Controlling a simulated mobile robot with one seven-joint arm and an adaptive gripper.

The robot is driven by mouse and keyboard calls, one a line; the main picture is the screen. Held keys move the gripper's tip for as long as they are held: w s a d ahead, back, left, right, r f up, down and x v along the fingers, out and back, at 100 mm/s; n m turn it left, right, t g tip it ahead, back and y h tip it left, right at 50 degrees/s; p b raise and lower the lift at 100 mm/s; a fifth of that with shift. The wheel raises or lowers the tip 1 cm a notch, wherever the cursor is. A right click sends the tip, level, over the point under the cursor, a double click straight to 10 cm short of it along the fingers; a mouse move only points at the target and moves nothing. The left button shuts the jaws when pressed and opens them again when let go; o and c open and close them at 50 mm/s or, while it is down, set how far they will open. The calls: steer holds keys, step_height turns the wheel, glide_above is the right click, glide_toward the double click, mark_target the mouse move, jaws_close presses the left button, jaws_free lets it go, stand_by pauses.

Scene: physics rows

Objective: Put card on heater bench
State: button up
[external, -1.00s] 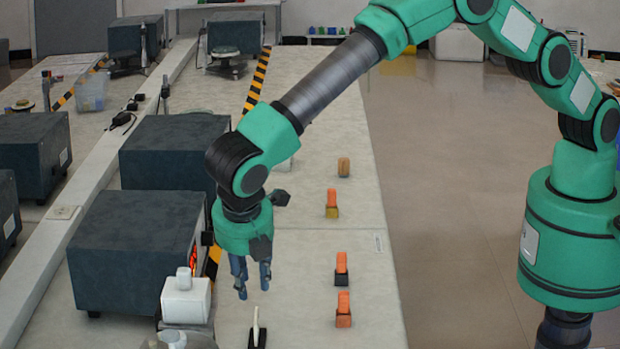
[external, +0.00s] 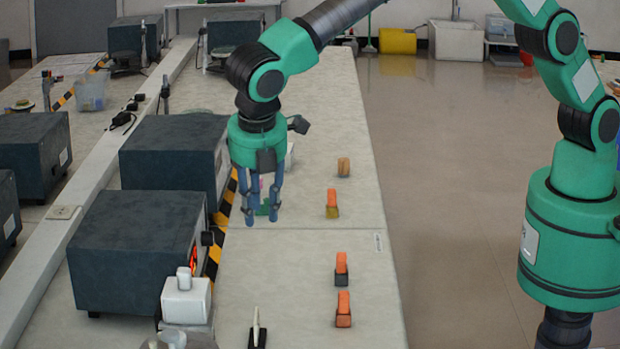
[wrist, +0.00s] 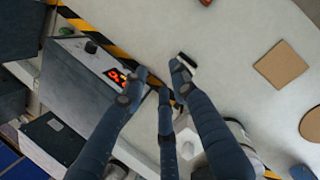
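My gripper (external: 261,217) hangs fingers-down above the long pale bench, to the right of the dark box units. Its fingers are apart. In the wrist view the fingertips (wrist: 155,85) spread with nothing gripped between them. A dark box unit with a red display (external: 135,250) stands at left; a dark unit with red digits (wrist: 95,75) shows in the wrist view. I cannot tell which thing is the heater bench. No card is clearly recognisable.
Orange-topped small blocks (external: 343,308) stand in a row near the bench's right edge. A white box (external: 186,300) and an upright white stick in a black base (external: 257,328) are at the front. The wrist view shows a tan square (wrist: 285,64) and a tan disc (wrist: 312,124).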

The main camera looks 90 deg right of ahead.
steer(key=s+d+r+m+t+y, duration=0.1)
steer(key=s+d+r+m, duration=0.3)
steer(key=s+d+r, duration=0.6)
steer(key=s+d+r+m+t+y, duration=0.1)
steer(key=s+d+r+m, duration=0.2)
steer(key=s+d+r, duration=0.65)
steer(key=s+d+r+m+t, duration=0.1)
steer(key=s+d+m, duration=0.2)
steer(key=s, duration=0.5)
steer(key=s+d+r+m+t+y, duration=0.1)
steer(key=s+d, duration=0.3)
steer(key=s, duration=0.5)
steer(key=s+d+m+t, duration=0.1)
steer(key=s+d+m, duration=0.3)
steer(key=s, duration=0.4)
steer(key=shift+s+d+r+m, duration=0.25)
steer(key=shift+d+r+m, duration=0.05)
steer(key=shift+d+r, duration=0.1)
steer(key=shift+o, duration=0.5)
